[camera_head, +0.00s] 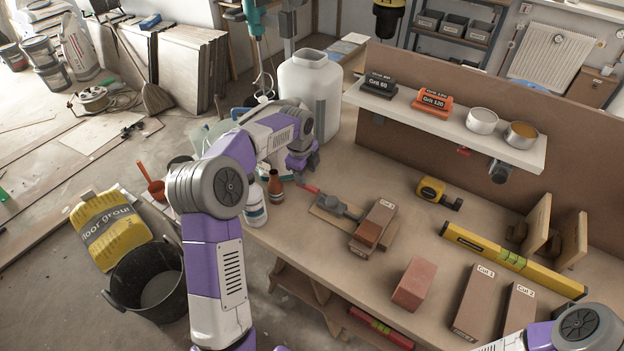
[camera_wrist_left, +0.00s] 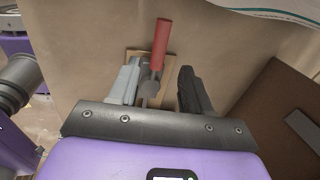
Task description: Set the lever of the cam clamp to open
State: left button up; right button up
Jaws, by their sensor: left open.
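The cam clamp (camera_head: 338,205) lies on the workbench, a grey metal body on a small wooden plate. Its red-handled lever (camera_head: 309,188) points to the left, toward my left gripper. My left gripper (camera_head: 303,172) is open, just above and beside the lever's end in the head view. In the left wrist view, the red lever (camera_wrist_left: 161,45) and grey clamp body (camera_wrist_left: 151,86) appear between the two fingers of the left gripper (camera_wrist_left: 160,68). I cannot tell whether a finger touches the lever. Of my right arm only links show at the lower right; its gripper is out of view.
A brown bottle (camera_head: 276,190) and a white bottle (camera_head: 254,205) stand close to my left forearm. A yellow tape measure (camera_head: 433,190), a yellow level (camera_head: 500,255) and a reddish block (camera_head: 413,284) lie farther right.

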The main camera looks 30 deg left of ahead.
aim_at(309, 186)
pick_arm(q)
jog(key=f, duration=0.2)
jog(key=f+b, duration=0.1)
jog(key=f, duration=0.1)
jog(key=w+f, duration=0.1)
jog(key=f, duration=0.1)
jog(key=shift+f+b, duration=0.15)
jog(key=shift+b, duration=0.15)
grip_shut()
